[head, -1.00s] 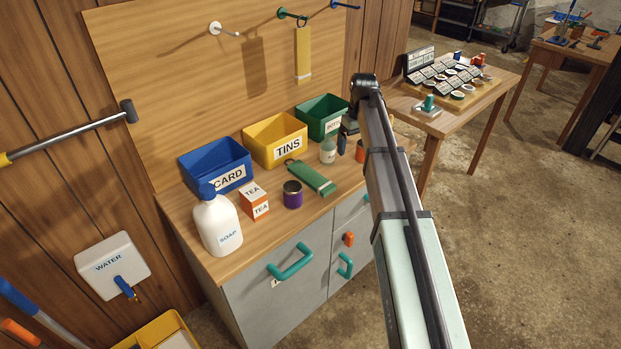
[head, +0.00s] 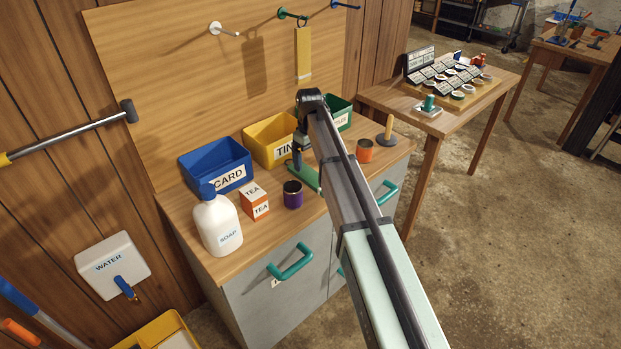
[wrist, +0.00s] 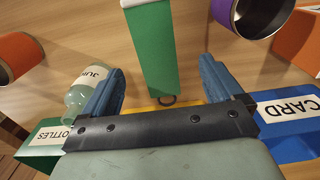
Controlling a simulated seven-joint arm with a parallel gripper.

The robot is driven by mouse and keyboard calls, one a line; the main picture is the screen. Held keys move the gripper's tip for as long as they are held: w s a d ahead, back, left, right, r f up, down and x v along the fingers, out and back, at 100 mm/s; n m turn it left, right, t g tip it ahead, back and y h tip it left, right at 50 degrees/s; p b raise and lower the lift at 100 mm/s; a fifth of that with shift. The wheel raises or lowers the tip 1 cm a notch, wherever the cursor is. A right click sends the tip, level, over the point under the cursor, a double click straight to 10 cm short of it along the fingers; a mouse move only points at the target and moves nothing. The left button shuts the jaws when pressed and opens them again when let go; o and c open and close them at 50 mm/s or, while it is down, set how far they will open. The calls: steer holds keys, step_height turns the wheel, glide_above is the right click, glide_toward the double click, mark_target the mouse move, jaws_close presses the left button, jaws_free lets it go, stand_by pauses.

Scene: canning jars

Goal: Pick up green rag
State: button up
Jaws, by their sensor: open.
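The green rag (head: 306,177) lies flat on the wooden worktop, in front of the yellow bin. It has a pale band at one end and a dark hanging loop at the other. My gripper (head: 297,160) is over the rag's loop end and hides part of it in the head view. In the wrist view the rag (wrist: 150,50) runs up the picture between the two blue fingers of my open gripper (wrist: 162,77), with a gap on each side. Nothing is held. How high the fingers are above the rag is hard to tell.
A purple tin (head: 293,195) and tea box (head: 254,203) stand close to the rag. A juice bottle (wrist: 84,92) is beside one finger. Blue (head: 215,163), yellow (head: 262,143) and green bins line the back. An orange tin (head: 365,151) stands to the right.

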mark_target(311, 175)
steer(key=shift+w+d+f, duration=0.1)
steer(key=shift+w+f, duration=0.05)
steer(key=shift+f, duration=1.55)
steer(key=shift+w+d+f, duration=0.1)
steer(key=shift+w+f, duration=0.05)
steer(key=shift+f, duration=1.55)
steer(key=c, duration=1.1)
